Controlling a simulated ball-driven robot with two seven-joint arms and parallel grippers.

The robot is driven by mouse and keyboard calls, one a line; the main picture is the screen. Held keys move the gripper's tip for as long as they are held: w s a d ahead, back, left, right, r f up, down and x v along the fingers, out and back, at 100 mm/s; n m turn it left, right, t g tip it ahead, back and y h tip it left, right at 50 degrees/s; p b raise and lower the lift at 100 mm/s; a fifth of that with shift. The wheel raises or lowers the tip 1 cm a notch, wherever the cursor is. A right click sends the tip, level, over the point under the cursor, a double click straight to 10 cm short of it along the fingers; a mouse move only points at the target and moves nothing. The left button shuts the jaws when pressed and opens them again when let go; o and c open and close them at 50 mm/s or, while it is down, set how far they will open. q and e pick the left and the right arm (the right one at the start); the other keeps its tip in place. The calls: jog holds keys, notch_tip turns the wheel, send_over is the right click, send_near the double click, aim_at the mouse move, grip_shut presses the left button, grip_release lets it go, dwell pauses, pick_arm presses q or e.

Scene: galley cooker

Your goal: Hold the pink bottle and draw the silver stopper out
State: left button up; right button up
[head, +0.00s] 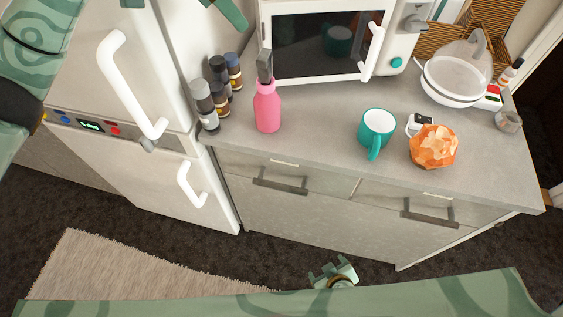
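The pink bottle (267,110) stands upright on the grey counter, left of centre. The silver stopper (264,66) shows as a grey block at the top of its neck, in front of the microwave's left edge. My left arm comes in at the upper left. Its gripper (187,8) is cut by the top edge, with two green fingers apart and nothing visible between them, up and to the left of the bottle. My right gripper (333,272) shows small at the bottom, low in front of the cabinet and away from the bottle. It is partly hidden by my green body.
Several dark-lidded jars (208,108) stand close left of the bottle. A microwave (285,81) stands behind it. A teal mug (378,127), an orange faceted object (433,147) and a clear-lidded white bowl (455,85) are to the right. The fridge (150,60) is left. Counter between bottle and mug is clear.

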jog(key=w+a+r+m+t+y, duration=0.1)
jog(key=w+a+r+t, duration=0.1)
jog(key=w+a+r, duration=0.4)
jog(key=w+a+r+t, duration=0.2)
jog(key=w+r+t, duration=0.1)
jog(key=r, duration=0.6)
jog(key=m+t, duration=0.3)
jog(key=t, duration=0.3)
send_near(270, 120)
jog(key=shift+y, duration=0.5)
jog(key=w, duration=0.4)
jog(key=w+a, duration=0.1)
jog(key=w, duration=0.7)
jog(key=shift+w+a+f, duration=0.15)
jog(key=shift+w+f, duration=0.05)
jog(key=shift+w, duration=0.05)
jog(key=shift+w+a, duration=0.1)
jog(key=shift+w, duration=0.45)
jog(key=c, duration=1.2)
jog(key=shift+c, duration=0.2)
